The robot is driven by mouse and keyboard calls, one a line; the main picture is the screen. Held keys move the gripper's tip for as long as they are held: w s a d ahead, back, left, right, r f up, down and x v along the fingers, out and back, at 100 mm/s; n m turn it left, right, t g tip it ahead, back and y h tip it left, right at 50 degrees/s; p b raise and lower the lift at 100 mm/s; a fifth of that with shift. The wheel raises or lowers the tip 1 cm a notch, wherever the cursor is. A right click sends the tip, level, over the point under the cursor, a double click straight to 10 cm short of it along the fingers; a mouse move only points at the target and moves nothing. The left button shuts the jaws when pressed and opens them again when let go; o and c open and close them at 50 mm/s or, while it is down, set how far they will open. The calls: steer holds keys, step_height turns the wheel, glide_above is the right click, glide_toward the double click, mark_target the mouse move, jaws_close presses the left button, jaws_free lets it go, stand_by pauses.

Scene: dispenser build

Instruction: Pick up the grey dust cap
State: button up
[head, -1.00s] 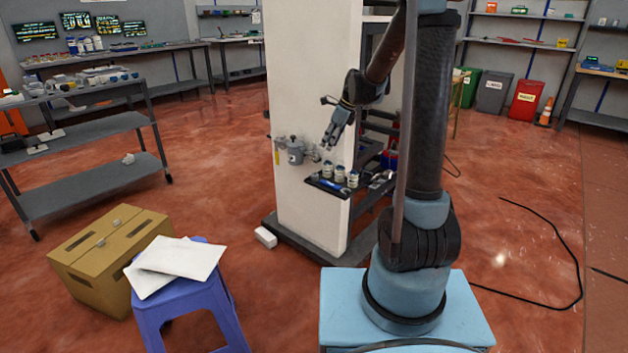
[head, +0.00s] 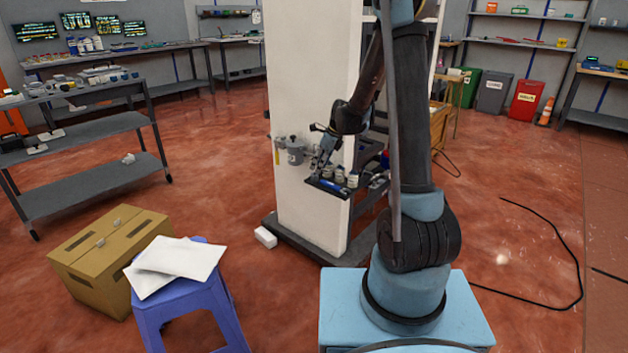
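My gripper (head: 317,167) points down at the left end of a small black tray (head: 313,183) on the white pillar. It is just left of several small pale-lidded jars and close beside a grey dispenser (head: 295,151). At this size I cannot tell whether its fingers are open or shut, or whether they touch anything. I cannot pick out a grey dust cap for certain. Small grey parts (head: 378,181) lie near the tray's right end, too small to tell apart. My gripper hides part of the tray's left end.
Jars (head: 340,175) and a blue item (head: 328,185) crowd the tray. The white pillar (head: 310,90) stands behind it. A blue stool (head: 185,305) with papers and a cardboard box (head: 108,255) stand at the lower left. The floor between them and the pillar is mostly clear.

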mark_target(314, 174)
steer(key=shift+x, duration=2.6)
steer(key=shift+a, duration=0.15)
steer(key=c, duration=0.4)
